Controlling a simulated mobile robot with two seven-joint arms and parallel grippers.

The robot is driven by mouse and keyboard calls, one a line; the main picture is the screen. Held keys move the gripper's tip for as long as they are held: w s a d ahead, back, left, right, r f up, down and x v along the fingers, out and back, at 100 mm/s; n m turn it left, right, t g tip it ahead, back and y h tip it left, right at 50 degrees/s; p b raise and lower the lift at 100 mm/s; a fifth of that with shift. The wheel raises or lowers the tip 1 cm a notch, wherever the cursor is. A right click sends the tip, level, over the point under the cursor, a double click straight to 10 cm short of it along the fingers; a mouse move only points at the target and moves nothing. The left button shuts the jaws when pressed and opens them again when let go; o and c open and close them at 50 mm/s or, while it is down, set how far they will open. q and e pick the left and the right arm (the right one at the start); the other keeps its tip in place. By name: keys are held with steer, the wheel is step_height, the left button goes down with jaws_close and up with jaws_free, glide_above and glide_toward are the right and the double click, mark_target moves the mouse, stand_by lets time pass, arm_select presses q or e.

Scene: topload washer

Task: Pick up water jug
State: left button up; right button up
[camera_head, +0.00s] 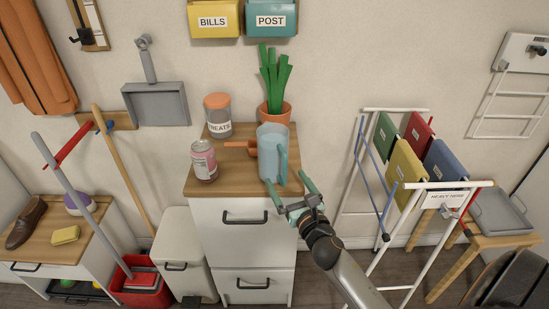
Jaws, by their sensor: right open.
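The water jug (268,152) is a translucent light-blue pitcher with a handle on its right side. It stands upright near the right front of the wooden-topped white cabinet (240,188). My right gripper (289,186) is open at the cabinet's front right, with its greenish fingers on either side of the jug's lower handle side. I cannot tell whether the fingers touch the jug. My left gripper is not in view.
On the cabinet, a pink can (204,161), a treats jar (218,115), an orange-brown scoop (243,147) and a potted green plant (274,88) stand near the jug. A white drying rack (398,109) with colored folders is to the right.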

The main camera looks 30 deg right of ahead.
mark_target(279, 165)
steer(key=x, duration=0.2)
steer(key=r+p+x, duration=0.1)
steer(key=x, duration=0.1)
steer(key=shift+w, duration=0.3)
steer(key=shift+w+f, duration=0.1)
steer(key=shift+w, duration=0.4)
steer(key=shift+c, duration=0.2)
steer(key=c, duration=1.1)
steer(key=shift+c, duration=0.4)
